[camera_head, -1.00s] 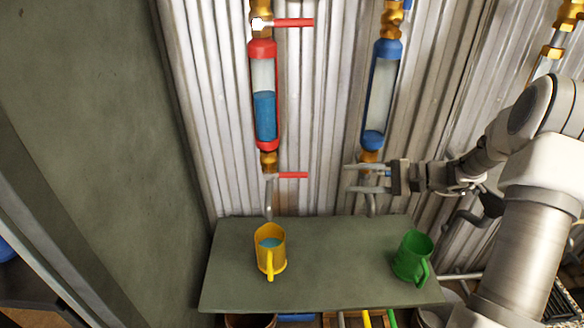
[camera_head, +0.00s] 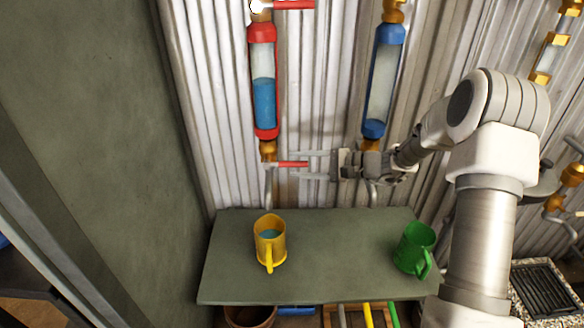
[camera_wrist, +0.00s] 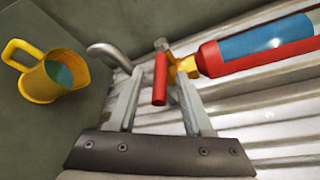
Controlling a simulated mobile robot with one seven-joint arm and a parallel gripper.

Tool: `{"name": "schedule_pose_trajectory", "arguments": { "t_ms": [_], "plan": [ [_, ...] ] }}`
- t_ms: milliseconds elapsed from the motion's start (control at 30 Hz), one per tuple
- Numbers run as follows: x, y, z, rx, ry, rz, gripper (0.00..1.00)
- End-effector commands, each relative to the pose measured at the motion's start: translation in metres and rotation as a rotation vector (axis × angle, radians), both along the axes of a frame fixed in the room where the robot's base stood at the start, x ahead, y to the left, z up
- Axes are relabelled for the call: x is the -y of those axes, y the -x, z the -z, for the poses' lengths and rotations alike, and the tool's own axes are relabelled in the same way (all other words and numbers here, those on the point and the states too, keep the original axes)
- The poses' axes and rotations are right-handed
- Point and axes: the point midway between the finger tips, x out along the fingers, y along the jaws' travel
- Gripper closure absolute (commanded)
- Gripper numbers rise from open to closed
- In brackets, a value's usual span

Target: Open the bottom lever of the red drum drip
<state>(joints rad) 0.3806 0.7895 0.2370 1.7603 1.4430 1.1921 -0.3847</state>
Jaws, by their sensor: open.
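The red drum drip (camera_head: 263,95) is a clear cylinder with red ends, part full of blue water, on the corrugated wall. Its bottom lever (camera_head: 292,164) is red and points right, below the drum at a brass fitting; it also shows in the wrist view (camera_wrist: 160,79). A grey spout (camera_head: 268,186) hangs below it. My gripper (camera_head: 308,165) is open, to the right of the lever and pointing left at it. In the wrist view the lever's free end lies between the fingertips (camera_wrist: 155,85). I cannot tell whether a finger touches it.
A yellow mug (camera_head: 270,243) with blue water stands on the green shelf (camera_head: 325,278) below the spout. A green mug (camera_head: 415,248) stands at the shelf's right. A red top lever (camera_head: 293,5) is above.

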Motion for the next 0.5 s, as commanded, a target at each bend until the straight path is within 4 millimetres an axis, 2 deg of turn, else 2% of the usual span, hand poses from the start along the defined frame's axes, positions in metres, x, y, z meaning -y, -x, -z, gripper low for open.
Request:
{"name": "schedule_pose_trajectory", "arguments": {
  "t_ms": [100, 200, 500],
  "plan": [
    [-0.014, -0.005, 0.004, 0.000, -0.001, -0.002, 0.49],
    [-0.020, -0.007, 0.005, 0.000, 0.000, 0.000, 0.49],
    [-0.023, -0.008, 0.005, 0.000, 0.000, 0.000, 0.49]
  ]
}}
